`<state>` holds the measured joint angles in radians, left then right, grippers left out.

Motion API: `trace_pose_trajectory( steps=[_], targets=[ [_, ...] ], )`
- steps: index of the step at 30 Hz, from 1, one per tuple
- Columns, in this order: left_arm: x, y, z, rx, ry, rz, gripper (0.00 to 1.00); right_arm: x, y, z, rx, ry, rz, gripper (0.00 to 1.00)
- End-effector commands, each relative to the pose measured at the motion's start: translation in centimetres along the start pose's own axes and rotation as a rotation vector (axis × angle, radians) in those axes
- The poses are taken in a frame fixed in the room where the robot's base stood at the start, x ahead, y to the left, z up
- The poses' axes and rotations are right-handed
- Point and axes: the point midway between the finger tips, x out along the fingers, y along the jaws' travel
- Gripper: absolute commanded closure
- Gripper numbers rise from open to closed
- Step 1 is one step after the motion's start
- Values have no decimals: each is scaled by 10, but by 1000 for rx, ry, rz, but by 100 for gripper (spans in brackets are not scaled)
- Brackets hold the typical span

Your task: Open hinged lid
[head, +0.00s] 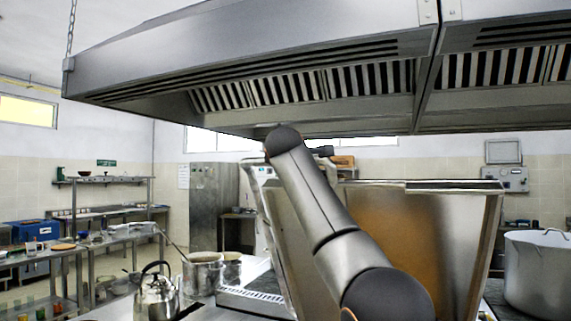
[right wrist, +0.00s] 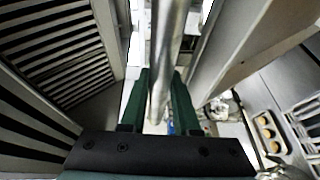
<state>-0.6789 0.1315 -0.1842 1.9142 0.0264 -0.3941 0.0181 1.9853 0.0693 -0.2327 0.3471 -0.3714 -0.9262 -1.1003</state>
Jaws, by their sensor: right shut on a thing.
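The hinged lid (head: 460,235) is a large steel panel standing steeply raised in the middle right of the head view. Its broad face has a brownish sheen, and my right arm crosses in front of it. In the right wrist view, the green fingers of my right gripper (right wrist: 161,76) are closed around a round steel bar (right wrist: 163,50), which looks like the lid's handle. A steel slab (right wrist: 232,50), apparently the lid, runs beside the bar on the right. In the head view the right fingers are mostly hidden behind the arm's far end. My left gripper is not in view.
A big extractor hood (head: 250,55) hangs low above the lid and the arm. A stockpot (head: 540,272) stands to the right. A kettle (head: 155,297) and a steel pot (head: 203,275) stand at the left. Steel shelving (head: 105,181) is further back.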

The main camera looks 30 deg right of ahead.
Motion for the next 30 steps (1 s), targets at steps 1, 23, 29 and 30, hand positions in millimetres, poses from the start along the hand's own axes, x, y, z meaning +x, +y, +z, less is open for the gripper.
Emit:
trace_pose_trajectory(
  steps=[1, 23, 29, 30],
  targets=[
    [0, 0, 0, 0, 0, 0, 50, 1, -3, 0, 0, -2, -7, 100],
    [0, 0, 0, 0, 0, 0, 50, 0, -2, 0, 0, 0, -4, 41],
    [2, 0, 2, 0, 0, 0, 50, -1, -2, -1, 0, 0, -3, 41],
    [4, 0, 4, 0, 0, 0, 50, -3, -3, -1, 0, 0, -2, 41]
  ],
)
